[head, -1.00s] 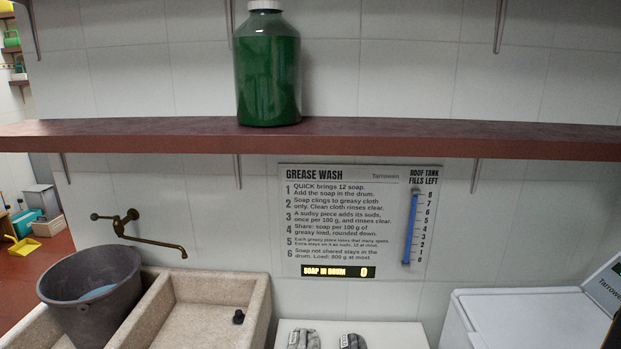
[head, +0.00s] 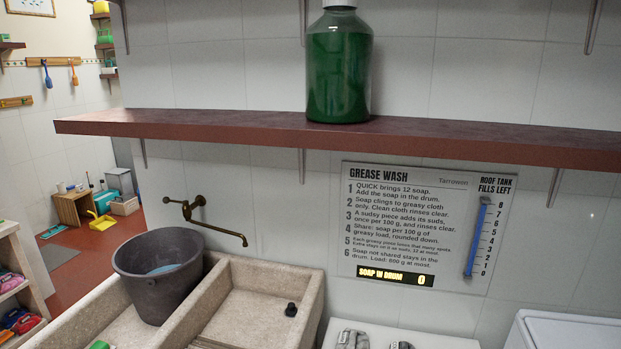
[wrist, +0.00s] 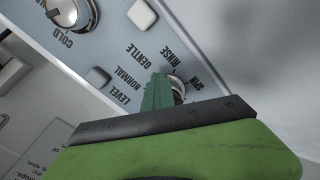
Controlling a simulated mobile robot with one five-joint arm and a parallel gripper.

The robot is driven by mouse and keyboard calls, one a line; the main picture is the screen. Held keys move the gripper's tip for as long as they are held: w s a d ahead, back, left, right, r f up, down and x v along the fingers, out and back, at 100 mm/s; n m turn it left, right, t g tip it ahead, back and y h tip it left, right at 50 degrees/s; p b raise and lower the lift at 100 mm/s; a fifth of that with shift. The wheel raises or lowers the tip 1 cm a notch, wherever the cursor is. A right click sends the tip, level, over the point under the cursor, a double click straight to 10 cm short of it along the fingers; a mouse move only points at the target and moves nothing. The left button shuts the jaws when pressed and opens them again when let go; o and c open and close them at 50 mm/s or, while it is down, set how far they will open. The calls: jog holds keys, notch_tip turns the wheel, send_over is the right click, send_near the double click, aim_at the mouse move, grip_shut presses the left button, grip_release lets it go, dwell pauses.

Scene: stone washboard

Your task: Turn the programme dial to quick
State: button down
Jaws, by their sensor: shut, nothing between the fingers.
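My gripper (wrist: 158,92) shows in the wrist view, its green fingers shut and empty over a grey control panel (wrist: 105,45). A metallic round knob (wrist: 179,87) is partly hidden behind the fingertips; I cannot tell if they touch it. The words NORMAL, GENTLE, RINSE and SPIN, upside down, lie near this knob, which looks like the programme dial. Its pointer is hidden and I see no word QUICK. Another silver dial (wrist: 70,12) with the word COLD is at top left. The head view shows neither gripper nor dial.
White buttons (wrist: 142,14) sit on the panel. In the head view, a GREASE WASH sign (head: 425,225) reads soap in drum 0. A shelf (head: 220,125) holds a green bottle (head: 338,70). A bucket (head: 158,275) stands at the stone sink (head: 308,300). A white lidded unit (head: 565,332) is at right.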

jog(key=shift+w+a+f, duration=0.15)
jog(key=shift+w+f, duration=0.15)
jog(key=shift+w, duration=0.1)
jog(key=shift+s+a+f+b, duration=0.2)
jog(key=shift+s+a+b, duration=0.05)
jog(key=shift+b, duration=0.15)
jog(key=shift+a+r+p, duration=0.3)
jog(key=shift+r+p, duration=0.05)
jog(key=p+v, duration=0.3)
jog(key=v, duration=0.2)
jog(key=shift+a, duration=0.15)
